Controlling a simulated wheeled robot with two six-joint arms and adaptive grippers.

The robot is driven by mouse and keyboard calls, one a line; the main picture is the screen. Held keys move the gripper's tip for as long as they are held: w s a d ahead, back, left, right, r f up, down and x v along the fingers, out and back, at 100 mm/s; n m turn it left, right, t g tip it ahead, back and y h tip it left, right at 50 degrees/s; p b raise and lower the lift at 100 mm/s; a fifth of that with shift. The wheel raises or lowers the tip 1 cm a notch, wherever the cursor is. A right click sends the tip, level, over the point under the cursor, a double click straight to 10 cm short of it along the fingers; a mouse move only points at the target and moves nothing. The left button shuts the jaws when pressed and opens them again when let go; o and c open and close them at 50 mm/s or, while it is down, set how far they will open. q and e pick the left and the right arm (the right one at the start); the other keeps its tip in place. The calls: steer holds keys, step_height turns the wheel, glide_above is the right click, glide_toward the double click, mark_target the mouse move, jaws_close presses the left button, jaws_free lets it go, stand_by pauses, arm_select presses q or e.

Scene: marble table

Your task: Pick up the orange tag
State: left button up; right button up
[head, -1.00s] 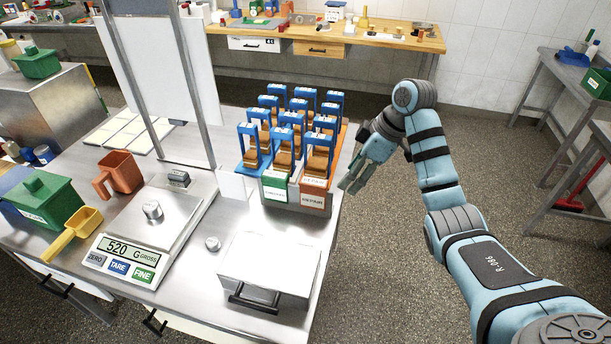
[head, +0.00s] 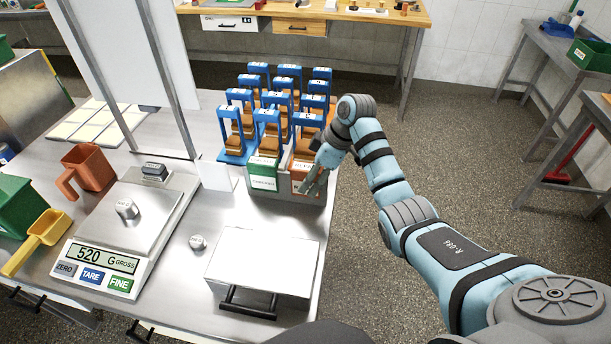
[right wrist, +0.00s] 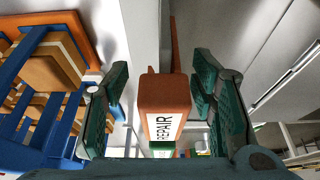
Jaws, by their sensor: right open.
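The orange tag (head: 299,177) stands in the front right of a grey holder, beside a green tag (head: 263,173). In the right wrist view, the orange tag (right wrist: 163,90) shows its white REPAIR label and lies between my open fingers, with a gap on each side. My right gripper (head: 316,177) is at the tag's right side in the head view, hiding part of it. It holds nothing. My left gripper is not in view.
Several blue frames with brown blocks (head: 268,122) stand close behind the tags. A white-topped box (head: 262,258) with a dark handle is in front. A scale (head: 130,225) reading 520 stands at left. The floor right of the table is clear.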

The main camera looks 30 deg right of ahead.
steer(key=shift+a+f, duration=0.1)
steer(key=shift+f, duration=0.35)
steer(key=shift+s+r, duration=0.1)
steer(key=shift+r, duration=0.05)
steer(key=c, duration=0.3)
jaws_close()
step_height(320, 180, up, 11)
steer(key=shift+f+p, duration=0.15)
steer(key=shift+p, duration=0.7)
step_height(320, 180, up, 10)
steer(key=p, duration=0.8)
steer(key=shift+f+p, duration=0.25)
steer(key=shift+p, duration=0.1)
steer(key=shift+f, duration=0.1)
